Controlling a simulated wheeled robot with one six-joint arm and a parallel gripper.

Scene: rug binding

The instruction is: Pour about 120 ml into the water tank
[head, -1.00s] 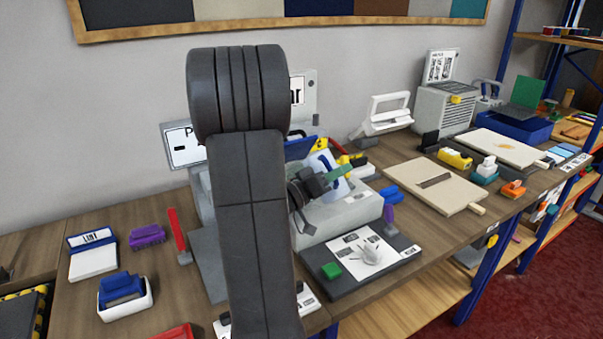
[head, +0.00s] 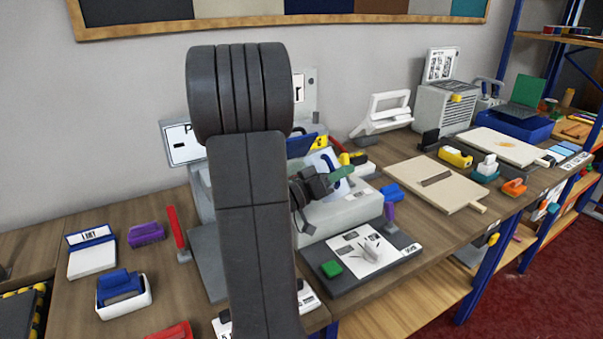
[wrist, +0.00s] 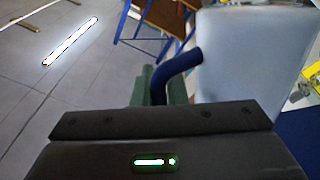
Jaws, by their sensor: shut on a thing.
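My gripper (head: 335,175) has green fingers and is shut on the blue handle (wrist: 182,68) of a pale jug (wrist: 250,70). The jug also shows in the head view (head: 324,161), small and tilted, above the grey machine (head: 345,215) on the bench. The jug's mouth and the level inside cannot be made out. No water tank can be told for certain; a blue part (head: 301,145) beside the jug is partly hidden by my arm. My arm also covers much of the machine's left side.
A dark board (head: 385,262) with a white sheet and a green block (head: 331,269) lies in front of the machine. A red upright piece (head: 177,230) stands left of my arm. A beige board (head: 430,183) lies to the right. A white handled device (head: 385,112) stands behind.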

